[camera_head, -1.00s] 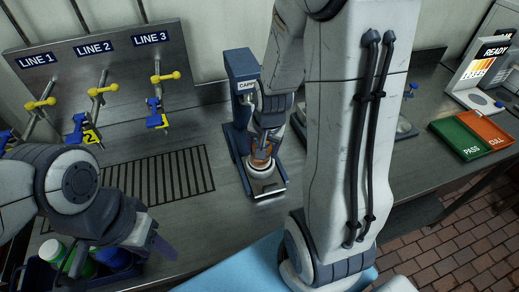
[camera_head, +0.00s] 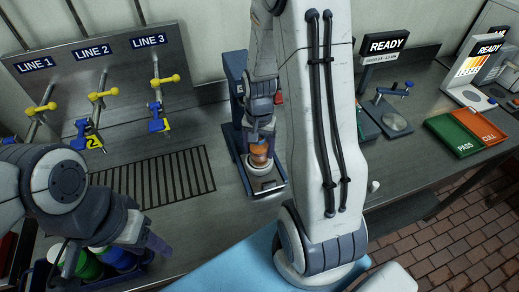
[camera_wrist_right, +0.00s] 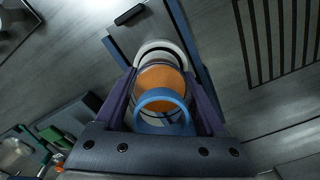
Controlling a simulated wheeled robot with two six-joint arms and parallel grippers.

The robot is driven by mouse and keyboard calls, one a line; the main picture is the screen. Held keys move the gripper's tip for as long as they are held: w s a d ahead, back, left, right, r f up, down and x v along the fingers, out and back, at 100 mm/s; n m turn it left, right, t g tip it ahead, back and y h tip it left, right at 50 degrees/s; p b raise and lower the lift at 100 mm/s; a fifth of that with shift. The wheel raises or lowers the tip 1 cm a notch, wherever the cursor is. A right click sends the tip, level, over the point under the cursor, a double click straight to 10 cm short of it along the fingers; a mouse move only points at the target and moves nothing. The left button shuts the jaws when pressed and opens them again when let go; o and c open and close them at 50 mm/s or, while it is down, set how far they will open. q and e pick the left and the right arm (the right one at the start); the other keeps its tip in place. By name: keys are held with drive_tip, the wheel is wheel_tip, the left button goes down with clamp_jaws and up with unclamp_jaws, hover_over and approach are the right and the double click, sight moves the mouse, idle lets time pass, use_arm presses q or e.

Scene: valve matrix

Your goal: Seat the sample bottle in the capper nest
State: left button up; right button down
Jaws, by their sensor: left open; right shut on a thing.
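My right gripper (camera_head: 261,137) is shut on the sample bottle (camera_head: 259,153), which shows orange contents. It holds the bottle roughly upright over the capper nest (camera_head: 268,185) at the foot of the blue capper (camera_head: 238,135). In the right wrist view the bottle (camera_wrist_right: 160,78) sits between the two fingers, with a blue ring (camera_wrist_right: 162,106) at its near end. The pale nest rim (camera_wrist_right: 158,47) shows just beyond the bottle. I cannot tell whether the bottle touches the nest. My left gripper (camera_head: 152,243) is open and empty at the lower left.
A dark caddy (camera_head: 100,278) with green-capped and blue-capped bottles stands below my left gripper. A valve panel (camera_head: 95,70) with three lines is at the back left, with a drain grate (camera_head: 160,182) before it. PASS and CULL trays (camera_head: 468,132) lie at the right.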

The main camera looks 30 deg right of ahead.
drive_tip(key=shift+c, duration=0.6)
unclamp_jaws()
drive_tip(key=shift+s+f, duration=0.15)
drive_tip(key=shift+s, duration=0.1)
drive_tip(key=shift+o, duration=0.6)
drive_tip(key=shift+d, duration=0.2)
drive_tip(key=shift+w+a+r, duration=0.1)
drive_tip(key=shift+w+r, duration=0.05)
drive_tip(key=shift+r, duration=0.1)
wheel_tip(320, 180, up, 12)
drive_tip(key=shift+f+b, duration=0.1)
drive_tip(key=shift+b, duration=0.55)
drive_tip(key=s+a+n, duration=0.8)
drive_tip(key=a, duration=0.3)
drive_tip(key=s+a+n+y, duration=0.1)
drive_tip(key=s+a+n, duration=0.7)
drive_tip(key=a, duration=0.4)
drive_tip(key=shift+s+a+n, duration=0.2)
drive_tip(key=shift+s+n, duration=0.1)
drive_tip(key=shift+n, duration=0.2)
drive_tip(key=shift+s+d, duration=0.1)
